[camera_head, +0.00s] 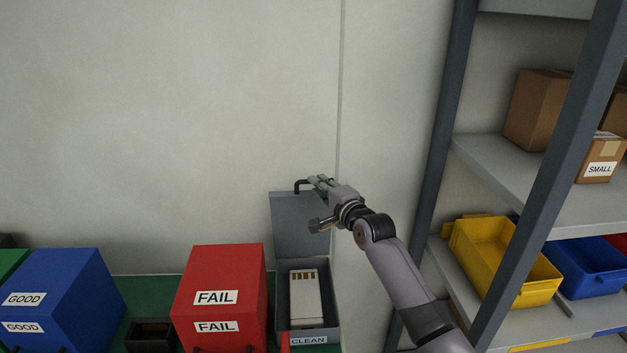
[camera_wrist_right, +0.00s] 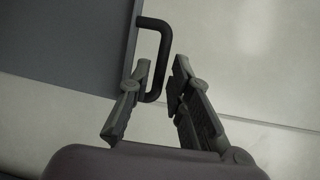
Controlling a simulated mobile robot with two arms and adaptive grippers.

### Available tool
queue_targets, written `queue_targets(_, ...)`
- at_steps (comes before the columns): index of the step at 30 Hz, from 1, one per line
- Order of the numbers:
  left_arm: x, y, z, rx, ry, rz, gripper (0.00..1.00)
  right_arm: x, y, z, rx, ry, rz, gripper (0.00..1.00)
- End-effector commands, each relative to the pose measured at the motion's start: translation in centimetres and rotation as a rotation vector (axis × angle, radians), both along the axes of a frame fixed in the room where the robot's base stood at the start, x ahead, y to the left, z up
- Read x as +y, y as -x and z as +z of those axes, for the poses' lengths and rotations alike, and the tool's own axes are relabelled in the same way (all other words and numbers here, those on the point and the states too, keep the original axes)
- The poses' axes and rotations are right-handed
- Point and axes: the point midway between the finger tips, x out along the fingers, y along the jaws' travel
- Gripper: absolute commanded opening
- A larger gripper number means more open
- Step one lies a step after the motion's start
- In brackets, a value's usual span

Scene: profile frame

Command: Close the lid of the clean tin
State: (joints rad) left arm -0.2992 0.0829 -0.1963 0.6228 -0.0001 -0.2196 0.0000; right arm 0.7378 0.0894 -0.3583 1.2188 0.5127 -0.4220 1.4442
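The clean tin (camera_head: 335,318) is a grey box with a "CLEAN" label on its front, at the lower middle of the head view. Its lid (camera_head: 298,228) stands open, raised upright at the back near the wall. A black bar handle (camera_head: 299,186) sits at the lid's top edge; it also shows in the wrist view (camera_wrist_right: 164,45). My right gripper (camera_head: 316,181) is at the lid's top edge, by the handle. In the wrist view its fingers (camera_wrist_right: 161,72) are apart, with part of the handle between their tips. Contact cannot be told. My left gripper is not in view.
A white block (camera_head: 305,300) lies inside the tin. A metal shelf with a yellow bin (camera_head: 500,262) is to the right. The wall is close behind.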

Motion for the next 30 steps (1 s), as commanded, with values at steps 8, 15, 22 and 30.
queue_targets(8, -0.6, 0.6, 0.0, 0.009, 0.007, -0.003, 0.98, 1.2, -2.7, -0.3, 0.001, 0.001, 0.001, 0.19)
queue_targets(15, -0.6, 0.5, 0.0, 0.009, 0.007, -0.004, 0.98, 1.4, -3.5, -0.4, 0.0, 0.001, -0.001, 0.19)
queue_targets(22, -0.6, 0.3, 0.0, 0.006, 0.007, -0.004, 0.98, 1.4, -3.5, -0.4, 0.0, 0.001, -0.001, 0.19)
queue_targets(30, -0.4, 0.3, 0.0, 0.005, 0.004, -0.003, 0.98, 1.4, -3.5, -0.4, 0.0, 0.0, -0.001, 0.02)
